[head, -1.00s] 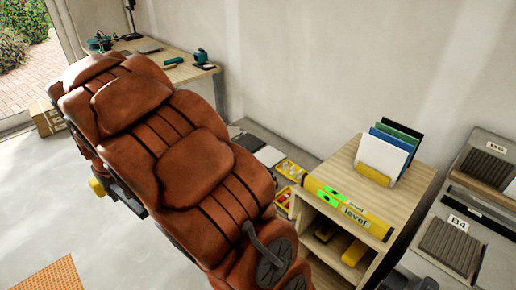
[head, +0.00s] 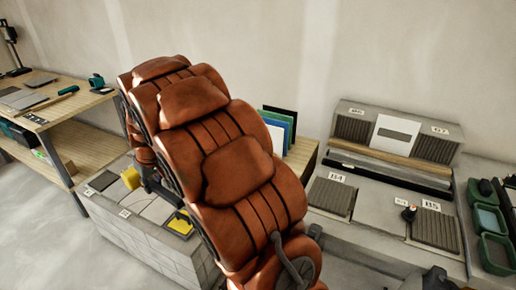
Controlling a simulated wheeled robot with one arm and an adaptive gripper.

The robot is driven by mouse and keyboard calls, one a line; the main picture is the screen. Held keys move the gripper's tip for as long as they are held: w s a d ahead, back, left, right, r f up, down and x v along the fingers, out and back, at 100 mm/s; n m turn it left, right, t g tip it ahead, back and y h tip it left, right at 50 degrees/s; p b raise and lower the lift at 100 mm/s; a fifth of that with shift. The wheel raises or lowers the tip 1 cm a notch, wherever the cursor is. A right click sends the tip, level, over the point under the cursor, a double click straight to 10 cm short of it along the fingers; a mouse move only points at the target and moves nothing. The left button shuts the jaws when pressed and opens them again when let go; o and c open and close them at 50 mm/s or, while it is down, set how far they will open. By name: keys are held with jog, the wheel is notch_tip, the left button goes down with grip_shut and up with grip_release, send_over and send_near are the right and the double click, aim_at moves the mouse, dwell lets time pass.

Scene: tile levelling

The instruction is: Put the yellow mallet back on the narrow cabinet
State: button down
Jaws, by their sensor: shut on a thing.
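The yellow mallet (head: 131,178) shows only as a yellow block at the left side of my arm; its handle is not visible. My gripper (head: 148,184) is a dark shape mostly hidden behind my brown arm, right beside the yellow block, and is shut on the mallet. The mallet appears above the low grey block platform; its height cannot be told. The narrow cabinet is probably the wooden one whose top (head: 304,153) shows to the right of my arm. White, blue, green and black folders (head: 279,130) stand on it. My arm hides most of this cabinet.
The grey block platform (head: 170,249) holds pale tiles and a yellow tray (head: 181,223). A wooden workbench (head: 75,105) stands at left. A grey display counter (head: 375,222) with labelled slots and green bins (head: 495,253) are at right. Floor is clear at lower left.

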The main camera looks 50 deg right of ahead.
jog(key=s+d+r+n+t+y+b, duration=0.15)
jog(key=s+d, duration=0.25)
jog(key=d, duration=1.2)
jog(key=s+d+n+b, duration=0.1)
jog(key=s+d+b, duration=0.3)
jog(key=d, duration=1.2)
jog(key=shift+s+a+f+p, duration=0.1)
jog(key=shift+f+p, duration=0.15)
jog(key=shift+f, duration=1.2)
jog(key=shift+s+a+f+p, duration=0.1)
jog(key=shift+f+p, duration=0.1)
jog(key=shift+f, duration=1.2)
jog(key=shift+f+b, duration=0.85)
jog(key=shift+f, duration=0.4)
jog(key=shift+b, duration=0.4)
jog(key=shift+f, duration=0.15)
jog(key=c, duration=0.9)
grip_release()
jog(key=shift+s, duration=0.1)
